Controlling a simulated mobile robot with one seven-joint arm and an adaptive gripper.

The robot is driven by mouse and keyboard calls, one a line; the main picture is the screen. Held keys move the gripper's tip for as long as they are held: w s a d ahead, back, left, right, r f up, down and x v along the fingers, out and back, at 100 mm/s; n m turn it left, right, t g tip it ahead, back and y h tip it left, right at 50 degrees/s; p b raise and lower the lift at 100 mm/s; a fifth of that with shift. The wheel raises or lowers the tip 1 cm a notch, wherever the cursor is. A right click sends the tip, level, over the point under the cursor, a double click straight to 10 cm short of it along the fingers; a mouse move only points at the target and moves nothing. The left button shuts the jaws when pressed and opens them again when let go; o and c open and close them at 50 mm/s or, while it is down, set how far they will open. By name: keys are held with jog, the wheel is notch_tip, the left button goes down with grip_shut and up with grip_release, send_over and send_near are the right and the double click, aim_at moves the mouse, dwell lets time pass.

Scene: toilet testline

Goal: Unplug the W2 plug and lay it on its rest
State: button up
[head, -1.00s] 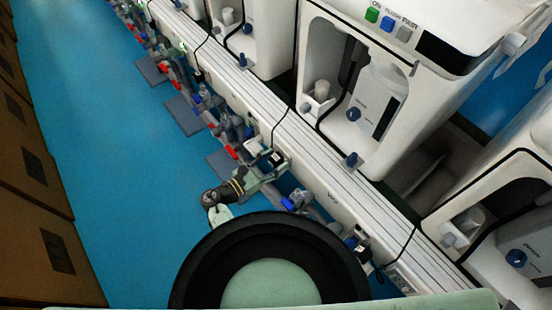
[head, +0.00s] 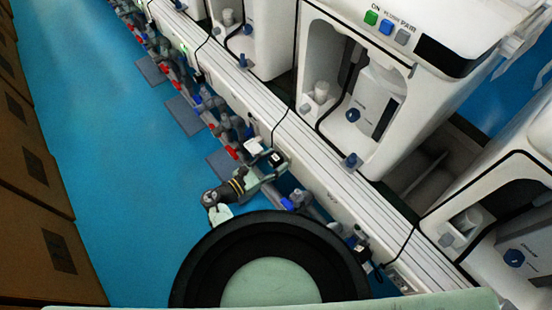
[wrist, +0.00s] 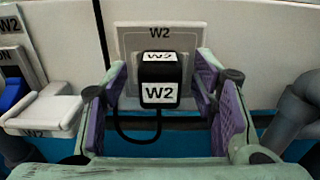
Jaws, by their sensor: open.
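The black W2 plug (wrist: 160,80) sits in the W2 socket plate (wrist: 160,38) on the white rail, with white W2 labels on its top and front. A black cable loops down from it to the left. My gripper (wrist: 160,98) is open in the wrist view, its purple-padded fingers on either side of the plug, with a gap visible on each side. In the head view my gripper (head: 268,167) is at the rail's side. A small light shelf labelled W2 (wrist: 45,112) is left of the plug; it looks empty and may be the rest.
A blue switch (wrist: 12,92) marked ON is at the far left of the wrist view. A grey pipe (wrist: 292,105) stands close on the right. White machines (head: 395,90) line the rail, and blue floor (head: 120,180) lies open to the left.

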aim_at(271, 164)
jog(key=shift+c, duration=0.5)
jog(key=shift+r, duration=0.1)
grip_shut()
jog(key=shift+w+d, duration=0.1)
jog(key=shift+p+v, duration=0.35)
jog(key=shift+v, duration=2.85)
jog(key=shift+d, duration=0.1)
